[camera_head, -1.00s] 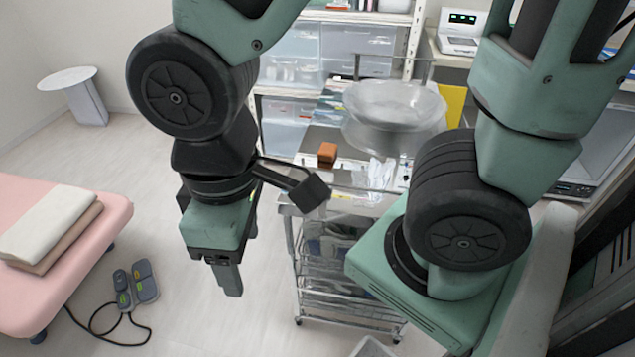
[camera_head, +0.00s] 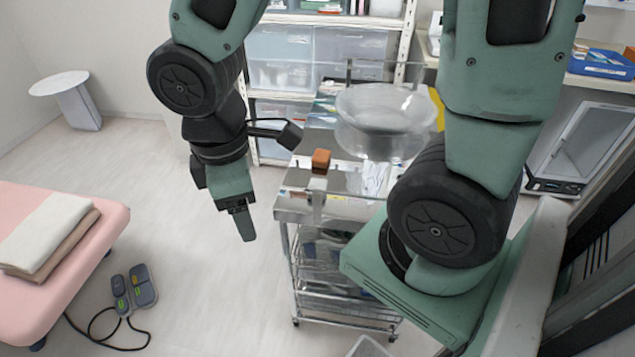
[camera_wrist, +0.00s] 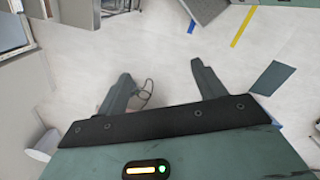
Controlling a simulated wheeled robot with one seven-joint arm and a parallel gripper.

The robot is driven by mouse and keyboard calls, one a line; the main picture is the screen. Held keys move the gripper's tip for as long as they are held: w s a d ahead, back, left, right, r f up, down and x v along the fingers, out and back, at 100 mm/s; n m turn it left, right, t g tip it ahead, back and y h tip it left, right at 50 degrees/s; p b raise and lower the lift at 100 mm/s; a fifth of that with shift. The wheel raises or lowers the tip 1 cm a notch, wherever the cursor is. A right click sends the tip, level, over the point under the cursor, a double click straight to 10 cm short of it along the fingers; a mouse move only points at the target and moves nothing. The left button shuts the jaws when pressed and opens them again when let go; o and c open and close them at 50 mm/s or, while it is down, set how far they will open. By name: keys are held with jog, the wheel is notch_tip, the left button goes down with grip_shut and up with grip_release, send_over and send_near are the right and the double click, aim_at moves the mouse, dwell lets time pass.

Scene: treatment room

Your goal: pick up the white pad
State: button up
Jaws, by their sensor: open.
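A whitish, crumpled-looking item (camera_head: 375,178) lies on the metal cart's top (camera_head: 296,200), partly behind my arm. I cannot tell whether it is the white pad. A folded white cloth (camera_head: 45,232) lies on a beige one on the pink bed at the left. My gripper (camera_head: 243,225) is left of the cart, pointing down over the floor and apart from everything. In the wrist view my gripper (camera_wrist: 160,72) has its two fingers wide apart, with only floor and a dark cable between or beyond them. No white pad is clear in the wrist view.
An orange-brown block (camera_head: 321,159) and a large clear bowl (camera_head: 383,120) are on the cart. A pink bed (camera_head: 100,215) stands at the left, with a foot pedal (camera_head: 134,290) and cable on the floor.

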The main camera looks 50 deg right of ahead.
jog(key=w+d+n+p, duration=0.4)
jog(key=w+d+n, duration=0.15)
jog(key=d, duration=0.55)
jog(key=n+p, duration=0.4)
jog(key=n, duration=0.3)
send_near(317, 185)
jog(key=f+b, duration=0.2)
jog(key=b, duration=0.1)
jog(key=f+b, duration=0.1)
jog(key=shift+s+d+f+y+b, duration=0.2)
jog(key=shift+d+y+b, duration=0.05)
jog(key=shift+y+b, duration=0.1)
jog(key=shift+w+d+f+b, duration=0.1)
jog(key=shift+f+b, duration=0.5)
jog(key=shift+f, duration=0.75)
jog(key=shift+w+f+b, duration=0.1)
jog(key=shift+f+b, duration=0.45)
jog(key=shift+f, duration=0.85)
jog(key=shift+r, duration=0.1)
jog(key=c, duration=1.1)
notch_tip(317, 185, up, 10)
jog(key=p, duration=0.4)
jog(key=shift+p, duration=0.4)
